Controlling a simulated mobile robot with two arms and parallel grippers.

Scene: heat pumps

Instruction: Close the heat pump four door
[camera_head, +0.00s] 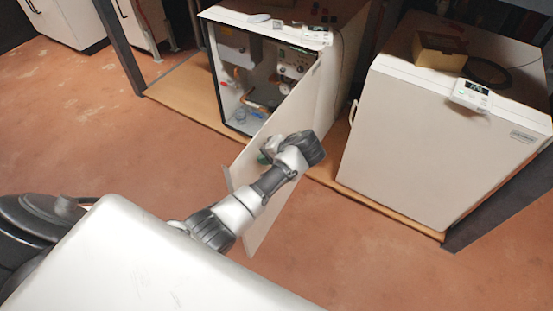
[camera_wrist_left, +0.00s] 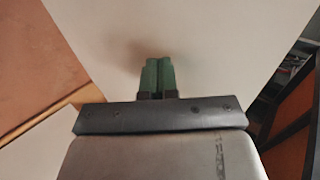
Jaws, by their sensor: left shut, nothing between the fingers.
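The open heat pump (camera_head: 262,30) stands at the upper middle of the head view, its inner pipes and gauges exposed. Its white door (camera_head: 302,105) is swung well out towards me, hinged on the cabinet's right side. My left gripper (camera_head: 264,158) is in front of the door, partly hidden by my wrist. In the left wrist view its green fingers (camera_wrist_left: 158,75) are shut together with nothing between them. They point at the pale door panel (camera_wrist_left: 215,45), very close to it; I cannot tell whether they touch. My right gripper is not in view.
A closed white heat pump (camera_head: 430,140) stands to the right, with a cardboard box (camera_head: 439,50) and a small display unit (camera_head: 471,94) on top. A dark post (camera_head: 119,45) stands left of the open unit. Reddish floor (camera_head: 110,130) is free at the left.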

